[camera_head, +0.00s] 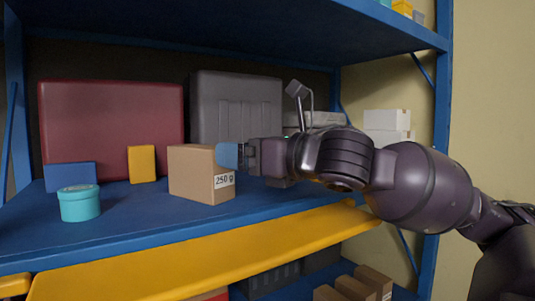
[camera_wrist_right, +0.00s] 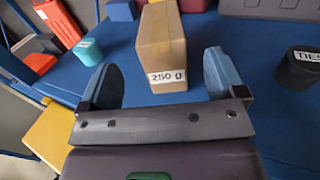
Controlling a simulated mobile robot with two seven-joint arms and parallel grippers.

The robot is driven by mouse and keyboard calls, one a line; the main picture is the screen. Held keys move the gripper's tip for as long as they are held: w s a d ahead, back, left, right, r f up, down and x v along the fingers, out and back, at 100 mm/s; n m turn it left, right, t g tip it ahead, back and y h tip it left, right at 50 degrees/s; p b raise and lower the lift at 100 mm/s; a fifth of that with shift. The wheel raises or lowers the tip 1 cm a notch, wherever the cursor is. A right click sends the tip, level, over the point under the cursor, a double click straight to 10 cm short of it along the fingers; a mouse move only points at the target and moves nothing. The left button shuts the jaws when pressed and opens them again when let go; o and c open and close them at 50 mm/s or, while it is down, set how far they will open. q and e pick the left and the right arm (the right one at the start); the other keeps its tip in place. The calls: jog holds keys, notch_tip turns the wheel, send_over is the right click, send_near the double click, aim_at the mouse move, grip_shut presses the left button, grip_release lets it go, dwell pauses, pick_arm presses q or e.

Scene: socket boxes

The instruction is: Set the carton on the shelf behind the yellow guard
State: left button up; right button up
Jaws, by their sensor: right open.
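The carton (camera_head: 195,172) is a tan box labelled "250 g". It stands upright on the blue shelf (camera_head: 130,220), behind the yellow guard (camera_head: 205,262) that runs along the shelf's front. My right gripper (camera_head: 230,156) is at the carton's right end; a blue finger shows by its upper edge. In the right wrist view the fingers are apart, one on each side of the carton's near end (camera_wrist_right: 165,50), with gaps on both sides. The guard's yellow also shows at lower left (camera_wrist_right: 48,140). My left gripper is not in view.
A turquoise round tin (camera_head: 80,205), a blue box (camera_head: 70,177) and a yellow box (camera_head: 141,164) stand left of the carton. Red (camera_head: 110,125) and grey (camera_head: 235,105) cases stand behind. A dark "TIES" tub (camera_wrist_right: 298,68) stands right in the wrist view.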

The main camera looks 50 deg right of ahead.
jog(key=shift+s+d+f, duration=0.15)
jog(key=shift+s, duration=0.85)
jog(key=s+b, duration=0.2)
jog(key=shift+d+b, duration=0.15)
jog(key=shift+b, duration=0.2)
